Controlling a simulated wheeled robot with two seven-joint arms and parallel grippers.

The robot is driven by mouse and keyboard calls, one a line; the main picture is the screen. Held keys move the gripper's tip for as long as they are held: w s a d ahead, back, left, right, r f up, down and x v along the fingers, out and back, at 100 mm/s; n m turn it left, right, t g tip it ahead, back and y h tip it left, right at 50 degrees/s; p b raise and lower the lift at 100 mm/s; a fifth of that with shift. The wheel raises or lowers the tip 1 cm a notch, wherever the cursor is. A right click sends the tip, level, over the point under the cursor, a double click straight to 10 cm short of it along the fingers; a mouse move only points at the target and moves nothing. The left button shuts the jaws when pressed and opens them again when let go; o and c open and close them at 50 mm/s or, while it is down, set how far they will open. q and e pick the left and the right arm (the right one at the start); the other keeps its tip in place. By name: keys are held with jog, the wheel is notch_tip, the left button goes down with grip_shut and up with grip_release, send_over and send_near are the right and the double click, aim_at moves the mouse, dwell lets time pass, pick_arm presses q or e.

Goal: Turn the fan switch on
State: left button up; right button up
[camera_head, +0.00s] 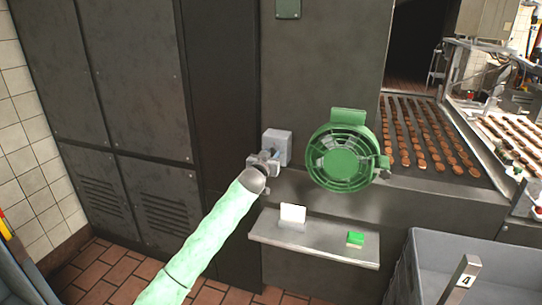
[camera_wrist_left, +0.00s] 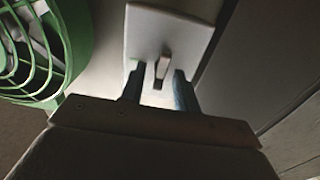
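The fan switch is a light grey box (camera_head: 279,143) on the dark metal wall, just left of the green fan (camera_head: 344,157). In the left wrist view its pale plate (camera_wrist_left: 170,28) fills the top middle, with a small lever (camera_wrist_left: 163,66) sticking out. The fan's green cage (camera_wrist_left: 38,50) shows at upper left there. My left gripper (camera_head: 262,162) is right in front of the switch. In the wrist view its fingers (camera_wrist_left: 160,76) are apart, one on each side of the lever. I cannot tell whether they touch it. My right gripper is not in view.
A metal shelf (camera_head: 318,249) below the switch holds a white card (camera_head: 292,214) and a green block (camera_head: 355,239). A grey crate (camera_head: 430,241) stands at lower right. A conveyor with rows of brown biscuits (camera_head: 436,139) lies right of the fan.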

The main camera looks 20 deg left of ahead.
pick_arm(q)
grip_shut()
